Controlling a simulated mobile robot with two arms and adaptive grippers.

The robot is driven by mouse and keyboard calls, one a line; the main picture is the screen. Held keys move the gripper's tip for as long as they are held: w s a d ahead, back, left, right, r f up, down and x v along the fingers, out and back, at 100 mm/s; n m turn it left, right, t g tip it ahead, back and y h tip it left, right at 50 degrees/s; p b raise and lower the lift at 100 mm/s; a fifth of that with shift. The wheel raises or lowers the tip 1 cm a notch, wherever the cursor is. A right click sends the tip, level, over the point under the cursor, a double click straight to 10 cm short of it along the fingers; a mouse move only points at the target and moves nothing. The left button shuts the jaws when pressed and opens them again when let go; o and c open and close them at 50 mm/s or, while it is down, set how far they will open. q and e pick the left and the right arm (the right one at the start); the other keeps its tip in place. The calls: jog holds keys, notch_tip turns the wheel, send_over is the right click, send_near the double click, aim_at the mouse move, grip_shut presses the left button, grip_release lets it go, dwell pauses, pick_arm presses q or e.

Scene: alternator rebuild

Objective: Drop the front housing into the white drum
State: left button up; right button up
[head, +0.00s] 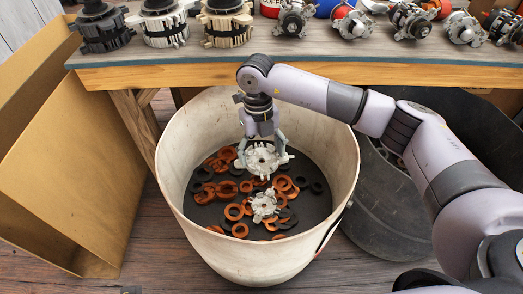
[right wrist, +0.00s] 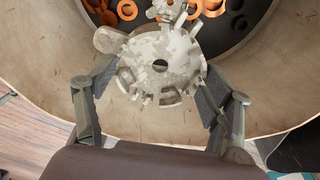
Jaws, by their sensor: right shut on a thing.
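The white drum (head: 337,170) stands on the floor in front of the workbench, and its wall also shows in the right wrist view (right wrist: 40,70). My right gripper (head: 262,150) reaches into the drum's opening from above. It is shut on the front housing (head: 262,158), a pale grey metal disc with a central hole and lugs. In the right wrist view the front housing (right wrist: 160,65) sits between the two fingers, over the drum's inside. A similar smaller-looking grey housing (head: 264,205) lies at the bottom. My left gripper is not in view.
Several orange and black rings (head: 285,184) lie on the drum's dark floor. The workbench (head: 300,72) behind carries several alternators and parts (head: 228,22). An open cardboard box (head: 75,160) stands left of the drum, and a dark bin (head: 385,205) stands right.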

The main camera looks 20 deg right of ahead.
aim_at(260, 156)
jog(key=o, duration=1.6)
jog(key=shift+c, duration=0.2)
notch_tip(260, 156, up, 12)
jog(key=w, duration=0.1)
jog(key=shift+w, duration=0.2)
jog(key=shift+f, duration=0.1)
